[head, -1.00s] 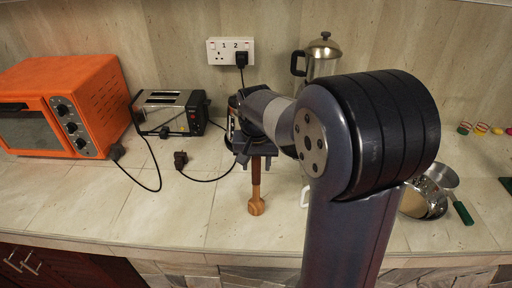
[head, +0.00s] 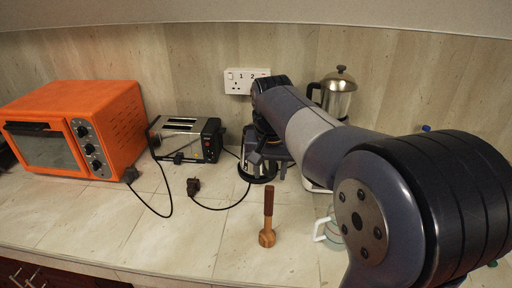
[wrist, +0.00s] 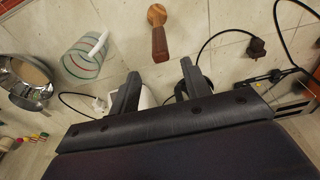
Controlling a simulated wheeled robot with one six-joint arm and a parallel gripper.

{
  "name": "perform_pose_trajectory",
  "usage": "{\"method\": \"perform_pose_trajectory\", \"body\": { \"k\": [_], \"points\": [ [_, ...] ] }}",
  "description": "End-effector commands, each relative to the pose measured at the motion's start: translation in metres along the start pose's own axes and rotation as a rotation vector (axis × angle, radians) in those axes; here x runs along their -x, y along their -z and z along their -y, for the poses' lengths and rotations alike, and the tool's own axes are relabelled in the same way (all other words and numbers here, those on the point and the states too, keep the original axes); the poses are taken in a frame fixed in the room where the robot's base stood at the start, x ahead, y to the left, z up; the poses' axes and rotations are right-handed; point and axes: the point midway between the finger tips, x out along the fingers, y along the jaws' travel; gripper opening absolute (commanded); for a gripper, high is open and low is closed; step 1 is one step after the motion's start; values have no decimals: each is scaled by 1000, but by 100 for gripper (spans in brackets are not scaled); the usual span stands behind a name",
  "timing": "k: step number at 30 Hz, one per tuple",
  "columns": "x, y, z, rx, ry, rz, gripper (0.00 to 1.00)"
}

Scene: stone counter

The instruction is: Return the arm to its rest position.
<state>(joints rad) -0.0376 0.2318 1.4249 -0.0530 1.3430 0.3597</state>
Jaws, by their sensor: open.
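My gripper (head: 266,166) is open and empty, held over the counter in front of the wall socket. In the wrist view its two fingers (wrist: 160,84) stand apart with nothing between them. A wooden tool (head: 267,222) with a dark handle and a pale round end stands apart from the gripper, nearer the counter's front. It also shows in the wrist view (wrist: 159,40), beyond the fingertips. My arm stretches from the lower right and hides part of the counter.
An orange oven (head: 80,130) and a toaster (head: 184,140) stand at left. A loose black plug (head: 194,187) lies by the toaster. A steel pot (head: 340,95) stands behind my arm. A striped mug (wrist: 86,57) and a metal pan (wrist: 26,84) show in the wrist view.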

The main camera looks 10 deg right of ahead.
Motion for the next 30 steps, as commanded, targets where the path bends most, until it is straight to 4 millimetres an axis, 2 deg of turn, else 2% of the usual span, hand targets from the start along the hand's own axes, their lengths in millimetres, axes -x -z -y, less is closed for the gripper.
{"method": "perform_pose_trajectory", "body": {
  "k": [5,21,22,24,30],
  "points": [
    [-20,-1,0,0,-2,6,45],
    [-127,-2,-1,0,-2,4,45],
    [-115,1,0,0,0,-1,45],
    [-106,3,0,-1,1,-4,45],
    [-88,5,0,-1,0,0,45]
  ]
}}
